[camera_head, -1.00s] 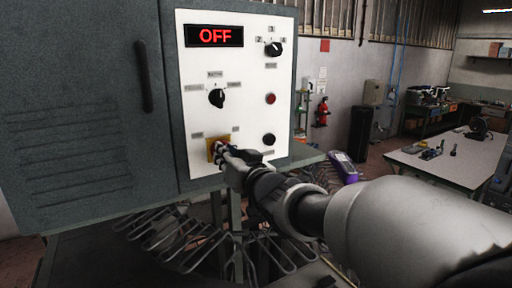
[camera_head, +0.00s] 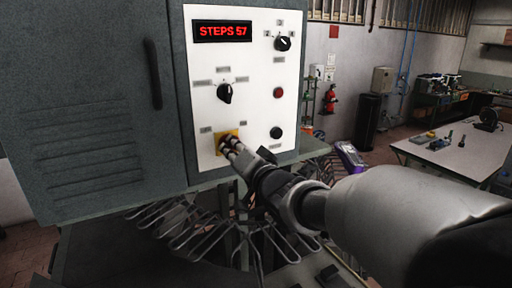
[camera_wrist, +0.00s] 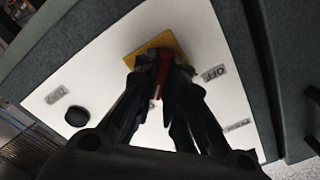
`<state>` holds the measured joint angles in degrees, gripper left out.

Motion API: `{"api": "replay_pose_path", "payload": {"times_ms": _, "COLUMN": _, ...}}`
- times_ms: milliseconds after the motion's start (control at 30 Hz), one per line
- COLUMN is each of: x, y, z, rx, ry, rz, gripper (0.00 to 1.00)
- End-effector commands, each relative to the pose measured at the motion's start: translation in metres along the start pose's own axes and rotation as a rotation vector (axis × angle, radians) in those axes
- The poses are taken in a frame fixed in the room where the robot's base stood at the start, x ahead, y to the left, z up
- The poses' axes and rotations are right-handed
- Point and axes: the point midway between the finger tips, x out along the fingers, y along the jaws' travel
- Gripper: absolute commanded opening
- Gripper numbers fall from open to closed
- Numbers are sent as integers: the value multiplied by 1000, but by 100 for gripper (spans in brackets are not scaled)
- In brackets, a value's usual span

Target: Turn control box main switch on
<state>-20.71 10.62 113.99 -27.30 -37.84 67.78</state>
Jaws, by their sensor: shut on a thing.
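The control box (camera_head: 95,110) is a grey cabinet with a white panel (camera_head: 252,70) on its right part. Its red display (camera_head: 222,31) reads STEPS 57. The main switch has a yellow square plate (camera_head: 219,137) at the panel's lower left; the plate also shows in the wrist view (camera_wrist: 170,42). My gripper (camera_head: 232,146) is at the plate, its fingers shut on the red switch handle (camera_wrist: 162,75). The fingers hide most of the handle in the head view. An OFF label (camera_wrist: 213,74) shows beside the plate in the wrist view.
The panel also has a black selector (camera_head: 224,93), an upper selector (camera_head: 282,43), a red button (camera_head: 278,92) and a black button (camera_head: 276,132). Wire hangers (camera_head: 190,228) hang below the box. A workbench (camera_head: 455,150) stands at the right.

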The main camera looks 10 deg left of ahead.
Motion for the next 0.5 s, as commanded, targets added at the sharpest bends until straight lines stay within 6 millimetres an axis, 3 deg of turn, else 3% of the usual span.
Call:
{"api": "replay_pose_path", "payload": {"times_ms": 367, "x": 0, "y": 0, "z": 0, "rx": 7, "ry": 1, "rz": 0, "gripper": 0}}
{"api": "replay_pose_path", "payload": {"times_ms": 400, "x": 0, "y": 0, "z": 0, "rx": 7, "ry": 1, "rz": 0, "gripper": 13}}
{"api": "replay_pose_path", "payload": {"times_ms": 500, "x": 0, "y": 0, "z": 0, "rx": 6, "ry": 1, "rz": 0, "gripper": 19}}
